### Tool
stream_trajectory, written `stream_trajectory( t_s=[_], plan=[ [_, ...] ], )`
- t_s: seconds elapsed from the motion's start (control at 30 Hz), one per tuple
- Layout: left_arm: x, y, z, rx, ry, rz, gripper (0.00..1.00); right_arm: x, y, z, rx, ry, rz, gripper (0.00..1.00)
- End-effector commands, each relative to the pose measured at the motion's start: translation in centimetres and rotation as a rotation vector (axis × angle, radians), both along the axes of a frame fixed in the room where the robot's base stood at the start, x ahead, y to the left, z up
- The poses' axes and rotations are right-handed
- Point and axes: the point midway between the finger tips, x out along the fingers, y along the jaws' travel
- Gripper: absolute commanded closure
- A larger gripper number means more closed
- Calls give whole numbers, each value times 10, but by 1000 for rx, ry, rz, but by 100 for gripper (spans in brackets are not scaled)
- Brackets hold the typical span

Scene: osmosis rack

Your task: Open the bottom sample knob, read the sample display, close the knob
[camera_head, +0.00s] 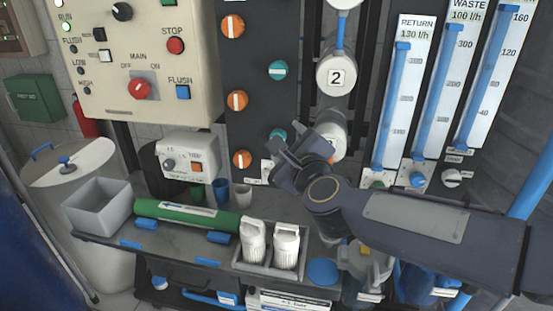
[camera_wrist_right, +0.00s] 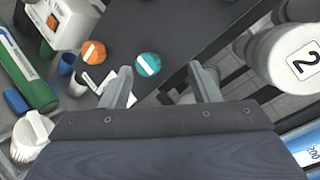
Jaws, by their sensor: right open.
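The dark panel carries three orange knobs with white stripes in a left column; the bottom orange knob (camera_head: 242,158) also shows in the right wrist view (camera_wrist_right: 94,52). Two teal knobs sit to their right; the lower teal knob (camera_head: 278,136) also shows in the right wrist view (camera_wrist_right: 148,64). I cannot tell from labels which are sample knobs. My right gripper (camera_head: 279,158) is open and empty in front of the panel's lower right part. In the wrist view its fingers (camera_wrist_right: 164,78) point toward the lower teal knob, apart from it. A small white meter box (camera_head: 187,158) stands left of the panel.
Below are a shelf (camera_head: 150,242) with a green cylinder (camera_head: 185,214), small cups, two white bottles (camera_head: 286,246) in a tray and a grey bin (camera_head: 98,208). White vessels marked 2 (camera_head: 337,76) and flow gauges (camera_head: 402,95) stand to the right.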

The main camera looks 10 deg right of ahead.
Motion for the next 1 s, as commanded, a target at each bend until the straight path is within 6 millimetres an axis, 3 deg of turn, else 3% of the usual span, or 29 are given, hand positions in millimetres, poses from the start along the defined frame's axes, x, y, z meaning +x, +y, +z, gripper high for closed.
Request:
stream_trajectory(
  t_s=[0.03,0.1,0.3,0.47,1.0],
  plan=[
    [0,0,-18,0,0,0,64,10,14,-15,116,-10,-72,44],
    [0,0,-27,0,0,0,64,18,22,-23,281,-36,-191,44],
    [0,0,-41,0,0,0,64,14,38,-39,562,-124,-418,44],
    [0,0,-42,0,0,0,64,13,39,-41,626,-155,-476,44],
    [0,0,-33,0,0,0,64,78,11,-41,624,-155,-476,44]
  ],
)
